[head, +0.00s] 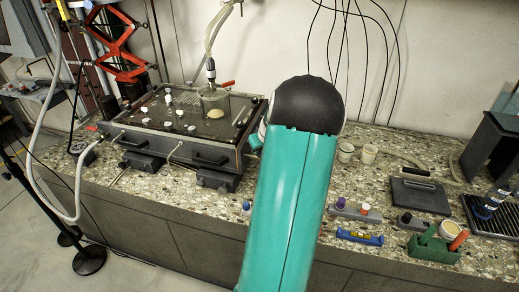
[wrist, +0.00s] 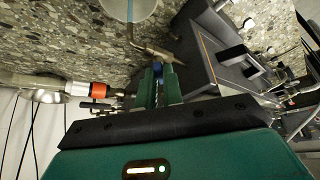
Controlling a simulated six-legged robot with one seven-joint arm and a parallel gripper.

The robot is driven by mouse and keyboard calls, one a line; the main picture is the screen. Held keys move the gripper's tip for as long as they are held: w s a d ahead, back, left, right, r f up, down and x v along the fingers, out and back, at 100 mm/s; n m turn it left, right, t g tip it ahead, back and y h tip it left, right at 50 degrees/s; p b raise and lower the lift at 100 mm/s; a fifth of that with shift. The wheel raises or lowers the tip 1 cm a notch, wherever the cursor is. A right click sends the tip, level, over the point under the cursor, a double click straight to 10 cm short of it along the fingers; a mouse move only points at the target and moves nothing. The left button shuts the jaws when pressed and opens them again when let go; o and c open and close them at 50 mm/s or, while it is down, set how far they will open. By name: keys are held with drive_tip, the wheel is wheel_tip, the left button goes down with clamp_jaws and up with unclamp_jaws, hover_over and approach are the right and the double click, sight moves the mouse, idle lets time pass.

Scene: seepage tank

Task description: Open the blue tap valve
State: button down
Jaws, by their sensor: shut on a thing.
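My gripper (wrist: 160,84) shows in the wrist view, its two green fingers close together and shut on a narrow blue piece (wrist: 158,70). This appears to be the handle of the blue tap valve; most of it is hidden between the fingers. A thin metal pipe (wrist: 146,48) ends just beyond the fingertips, beside a dark box-like body (wrist: 205,50). In the head view, the dark seepage tank (head: 188,120) stands on the speckled bench. My teal arm covers its right side, so the gripper and the valve are hidden there.
An orange-collared fitting (wrist: 92,90) lies left of the fingers in the wrist view. In the head view, a clear cylinder (head: 214,103) and a red lever (head: 228,84) are on the tank. Cups (head: 368,153), a dark tablet (head: 420,195) and a green holder (head: 433,248) stand right.

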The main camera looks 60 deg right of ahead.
drive_tip(key=shift+n, duration=0.5)
drive_tip(key=shift+s+d+n+t+y, duration=0.1)
drive_tip(key=shift+d+n+t+y, duration=0.15)
drive_tip(key=shift+n+y, duration=0.55)
drive_tip(key=shift+n, duration=0.9)
drive_tip(key=n+y, duration=0.2)
drive_tip(key=n, duration=0.1)
drive_tip(key=shift+d+t, duration=0.15)
drive_tip(key=shift+t, duration=0.1)
drive_tip(key=c, duration=1.6)
unclamp_jaws()
drive_tip(key=shift+o, duration=0.2)
drive_tip(key=shift+r, duration=0.1)
